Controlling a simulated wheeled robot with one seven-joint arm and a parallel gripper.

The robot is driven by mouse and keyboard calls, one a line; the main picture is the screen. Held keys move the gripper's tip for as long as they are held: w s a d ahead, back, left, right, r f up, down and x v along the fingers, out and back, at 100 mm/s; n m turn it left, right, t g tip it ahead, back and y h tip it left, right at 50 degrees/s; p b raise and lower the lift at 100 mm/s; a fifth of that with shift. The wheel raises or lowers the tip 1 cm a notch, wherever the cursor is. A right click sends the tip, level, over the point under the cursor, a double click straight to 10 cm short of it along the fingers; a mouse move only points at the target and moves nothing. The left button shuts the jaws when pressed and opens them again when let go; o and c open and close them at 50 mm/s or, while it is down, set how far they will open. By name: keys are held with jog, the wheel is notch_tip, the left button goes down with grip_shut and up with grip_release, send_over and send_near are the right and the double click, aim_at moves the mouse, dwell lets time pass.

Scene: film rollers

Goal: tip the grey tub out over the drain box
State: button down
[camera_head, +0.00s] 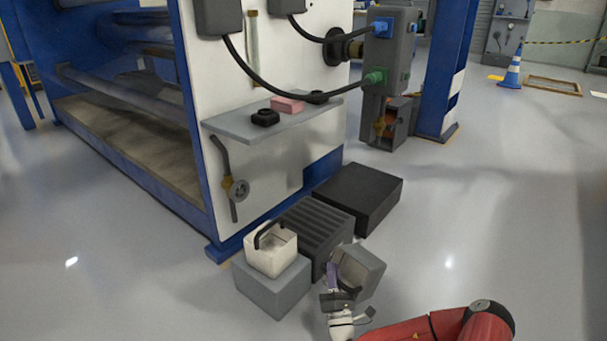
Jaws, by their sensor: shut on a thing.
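The grey tub (367,272) is at the lower middle of the head view, tilted to one side, beside the right front corner of the drain box. My gripper (335,278) is shut on the grey tub at its left side. The drain box (317,226) is dark, with a slatted top, and stands on the floor against the machine. I cannot tell how far the tub's rim overlaps the box, nor what is inside the tub. My wrist hides part of the tub's near side.
A white tub (271,258) with a black handle stands on a grey block (272,290) left of the drain box. A black box (358,198) lies behind right. A shelf (285,122) with small items juts from the machine above. The floor to the right is clear.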

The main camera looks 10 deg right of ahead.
dwell(0.4)
jog(key=shift+r+m+h+p, duration=0.4)
jog(key=shift+m+p, duration=0.3)
jog(key=shift+p, duration=0.35)
jog(key=m+g+p, duration=0.1)
jog(key=p, duration=0.1)
jog(key=m+g+h+p, duration=0.1)
jog(key=p, duration=0.1)
jog(key=m+g+h+p, duration=0.1)
jog(key=m+p, duration=0.1)
jog(key=shift+r+p, duration=0.25)
jog(key=shift+p, duration=0.15)
jog(key=m+g+p, duration=0.2)
jog(key=p, duration=0.3)
jog(key=r+m+g+p, duration=0.1)
jog(key=m+g+p, duration=0.1)
jog(key=p, duration=0.3)
jog(key=shift+m, duration=0.5)
jog(key=shift+f+m+g, duration=0.1)
jog(key=shift+m+g, duration=0.4)
jog(key=shift+g, duration=0.3)
